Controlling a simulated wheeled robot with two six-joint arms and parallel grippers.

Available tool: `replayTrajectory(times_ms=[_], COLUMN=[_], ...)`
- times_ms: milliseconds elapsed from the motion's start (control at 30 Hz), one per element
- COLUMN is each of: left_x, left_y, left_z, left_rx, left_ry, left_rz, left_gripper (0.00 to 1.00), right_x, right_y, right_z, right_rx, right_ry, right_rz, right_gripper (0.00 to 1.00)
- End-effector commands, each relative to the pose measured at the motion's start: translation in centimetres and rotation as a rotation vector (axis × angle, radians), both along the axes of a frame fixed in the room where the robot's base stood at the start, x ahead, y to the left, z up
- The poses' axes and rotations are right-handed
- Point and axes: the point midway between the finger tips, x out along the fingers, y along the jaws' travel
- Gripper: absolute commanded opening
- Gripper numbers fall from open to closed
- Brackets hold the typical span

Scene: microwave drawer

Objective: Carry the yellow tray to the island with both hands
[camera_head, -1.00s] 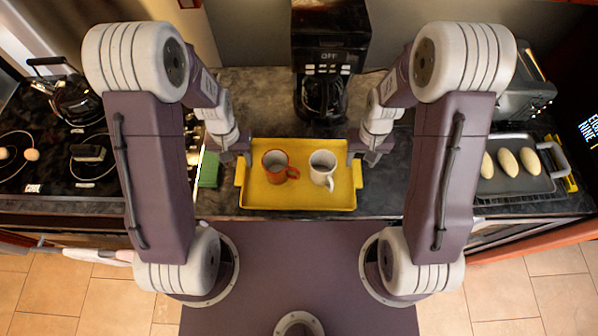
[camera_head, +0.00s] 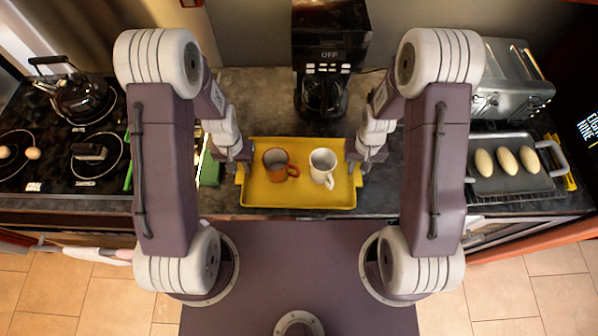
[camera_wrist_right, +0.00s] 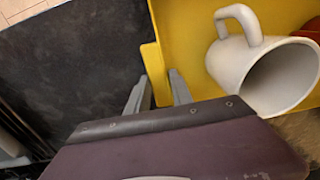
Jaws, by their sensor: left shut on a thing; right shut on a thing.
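The yellow tray (camera_head: 300,199) lies in front of the coffee maker, over the dark counter. An orange mug (camera_head: 275,165) and a white mug (camera_head: 322,168) stand on it. My left gripper (camera_head: 241,170) is at the tray's left handle and shut on it. My right gripper (camera_head: 356,168) is at the right handle. In the right wrist view, the right gripper's fingers (camera_wrist_right: 158,92) close on either side of the yellow handle (camera_wrist_right: 155,72), and the white mug (camera_wrist_right: 262,70) shows beside it. I cannot tell whether the tray touches the counter.
A black coffee maker (camera_head: 328,60) stands behind the tray. A stove with a kettle (camera_head: 82,98) is at the left, with a green item (camera_head: 209,172) close to my left gripper. A grey tray of oval rolls (camera_head: 510,182) and a toaster (camera_head: 510,85) are at the right.

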Motion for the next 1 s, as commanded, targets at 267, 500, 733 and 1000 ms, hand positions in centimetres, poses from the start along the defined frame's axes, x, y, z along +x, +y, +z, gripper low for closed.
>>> replayTrajectory(times_ms=[267, 500, 733, 1000], left_x=[0.1, 0.1, 0.0, 0.0], left_y=[0.0, 0.0, 0.0, 0.0], left_z=[0.2, 2.4, 5.2, 5.1], left_rx=[0.000, 0.000, 0.000, 0.000], left_ry=[-0.002, -0.001, -0.001, -0.001], left_rz=[0.000, 0.000, 0.000, 0.000], left_gripper=[0.00, 0.00, 0.00, 0.00], right_x=[0.1, 0.1, 0.0, 0.0], right_y=[0.0, 0.0, 0.0, 0.0], right_z=[0.2, 2.4, 5.2, 5.1], right_rx=[0.000, 0.000, 0.000, 0.000], right_ry=[-0.002, -0.001, -0.001, -0.001], right_rz=[0.000, 0.000, 0.000, 0.000], right_gripper=[0.00, 0.00, 0.00, 0.00])
